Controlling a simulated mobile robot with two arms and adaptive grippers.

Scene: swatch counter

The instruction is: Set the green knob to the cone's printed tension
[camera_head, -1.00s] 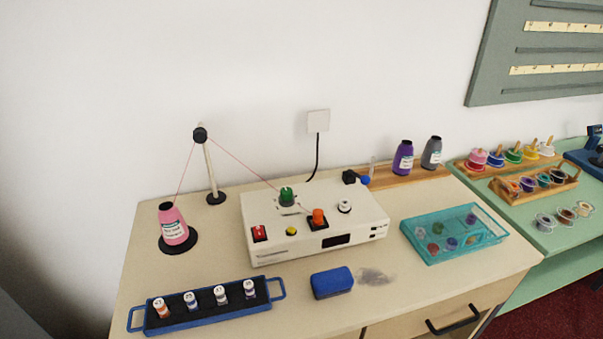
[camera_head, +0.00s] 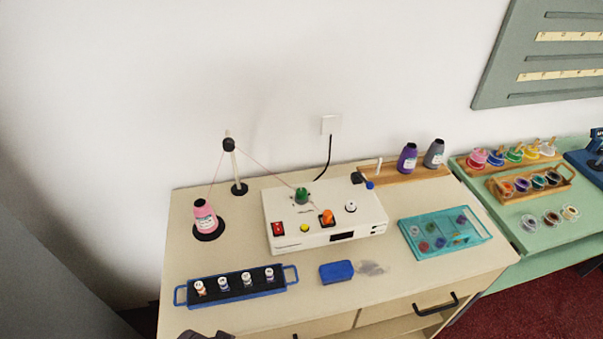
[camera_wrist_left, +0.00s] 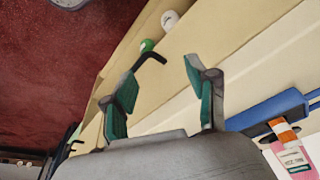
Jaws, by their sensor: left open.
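The green knob (camera_head: 302,195) sits on top of a white machine (camera_head: 290,240), at its back left. Its setting is too small to read. The pink cone (camera_head: 204,216) stands upright on a black round base left of the machine. Its white label is too small to read in the head view. In the left wrist view a pink labelled piece (camera_wrist_left: 294,160), likely the cone, shows at the lower right. My left gripper (camera_wrist_left: 160,66) is open with nothing between its fingers, near the counter's front. A dark piece of mine shows at the head view's bottom edge. My right gripper is not in view.
A blue rack (camera_head: 181,296) with several small bottles stands in front of the cone. A blue block (camera_head: 337,272) lies before the machine. A thread runs over a post (camera_head: 236,168) towards the machine. A teal tray (camera_head: 412,246) is at right.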

